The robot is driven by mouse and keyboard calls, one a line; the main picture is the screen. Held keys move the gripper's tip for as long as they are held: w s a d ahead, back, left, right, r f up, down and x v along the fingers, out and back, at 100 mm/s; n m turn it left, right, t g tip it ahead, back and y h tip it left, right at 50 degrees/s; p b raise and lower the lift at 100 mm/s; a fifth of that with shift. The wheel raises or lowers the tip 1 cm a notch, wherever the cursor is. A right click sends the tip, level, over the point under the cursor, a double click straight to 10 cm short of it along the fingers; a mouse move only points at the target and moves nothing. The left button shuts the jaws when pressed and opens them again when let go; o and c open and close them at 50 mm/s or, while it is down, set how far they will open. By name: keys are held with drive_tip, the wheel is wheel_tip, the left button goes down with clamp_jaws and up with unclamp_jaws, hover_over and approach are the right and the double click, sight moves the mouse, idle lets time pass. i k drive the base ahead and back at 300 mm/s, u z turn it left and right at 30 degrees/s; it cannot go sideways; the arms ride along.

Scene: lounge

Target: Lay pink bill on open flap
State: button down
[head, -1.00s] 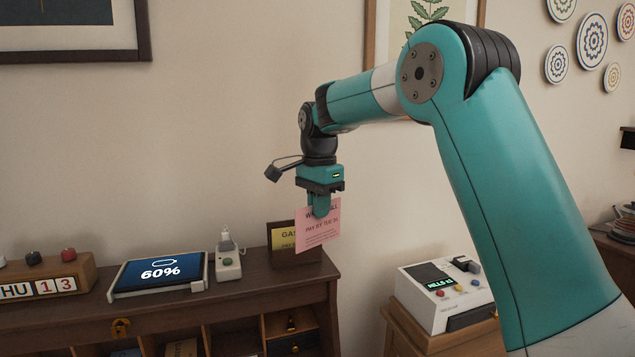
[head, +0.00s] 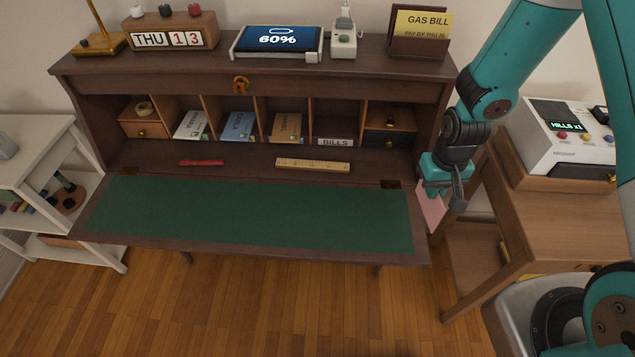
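The pink bill (head: 430,207) hangs from my gripper (head: 440,192), seen nearly edge-on, with its writing not readable now. My gripper is shut on it, just beyond the right edge of the open flap. The open flap (head: 245,212) of the desk lies lowered and level, with a bare green writing surface and a brown wooden rim. The bill looks apart from the flap, though its exact height over the flap's edge is hard to tell.
A red pen (head: 202,163) and a wooden ruler (head: 312,165) lie behind the flap. Pigeonholes include one labelled BILLS (head: 335,142). A yellow gas bill (head: 424,23) stands in a holder on top. A wooden side table (head: 560,215) stands close right of my gripper.

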sight(287, 226)
drive_tip(key=z, duration=1.9)
drive_tip(key=k, duration=0.45)
drive_tip(key=u, duration=1.65)
